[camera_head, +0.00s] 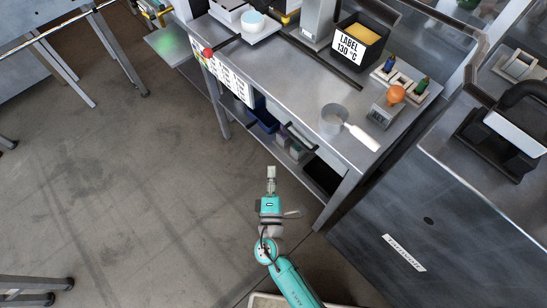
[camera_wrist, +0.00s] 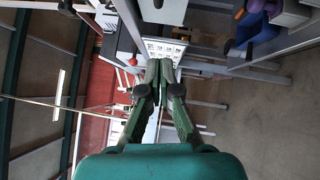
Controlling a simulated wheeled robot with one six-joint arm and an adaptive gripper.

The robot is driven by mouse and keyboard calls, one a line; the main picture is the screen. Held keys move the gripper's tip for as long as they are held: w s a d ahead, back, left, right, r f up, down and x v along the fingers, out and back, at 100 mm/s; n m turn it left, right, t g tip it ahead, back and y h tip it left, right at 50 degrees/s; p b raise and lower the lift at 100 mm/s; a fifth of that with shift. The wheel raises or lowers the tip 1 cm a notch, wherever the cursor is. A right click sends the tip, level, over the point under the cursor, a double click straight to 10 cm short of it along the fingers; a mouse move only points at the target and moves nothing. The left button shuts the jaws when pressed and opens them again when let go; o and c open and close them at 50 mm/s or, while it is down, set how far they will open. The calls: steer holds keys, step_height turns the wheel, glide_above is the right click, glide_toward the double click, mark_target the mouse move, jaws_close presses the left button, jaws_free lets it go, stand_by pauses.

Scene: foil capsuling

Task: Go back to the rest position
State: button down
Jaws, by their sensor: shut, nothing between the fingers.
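My gripper (camera_head: 271,172) is at the end of my teal arm, over the floor in front of the steel bench (camera_head: 290,75). It is apart from the bench and touches nothing that I can see. In the wrist view my gripper (camera_wrist: 160,68) has its green fingers drawn together at the tips, with nothing held between them.
A dark counter (camera_head: 430,215) stands at right.

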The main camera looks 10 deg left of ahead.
steer(key=shift+s+d+f, duration=0.1)
steer(key=shift+s+f, duration=0.05)
steer(key=shift+s, duration=0.7)
steer(key=s+d+f+m+g+h, duration=0.1)
steer(key=s+d+f+m+g, duration=0.35)
steer(key=d, duration=0.65)
steer(key=s+d+f+m+g, duration=0.2)
steer(key=s+d+m, duration=0.2)
steer(key=s+d, duration=0.6)
steer(key=s+d+r+m+t, duration=0.1)
steer(key=s+r+m, duration=0.5)
steer(key=r, duration=0.5)
steer(key=s+d+r+m+t+h, duration=0.1)
steer(key=s+d+r+m, duration=0.1)
steer(key=s+r+m, duration=0.4)
steer(key=s+r, duration=0.4)
steer(key=shift+s+d+r+m+h, duration=0.2)
steer(key=shift+s+r+m+h, duration=0.1)
steer(key=shift+s+r+m, duration=0.1)
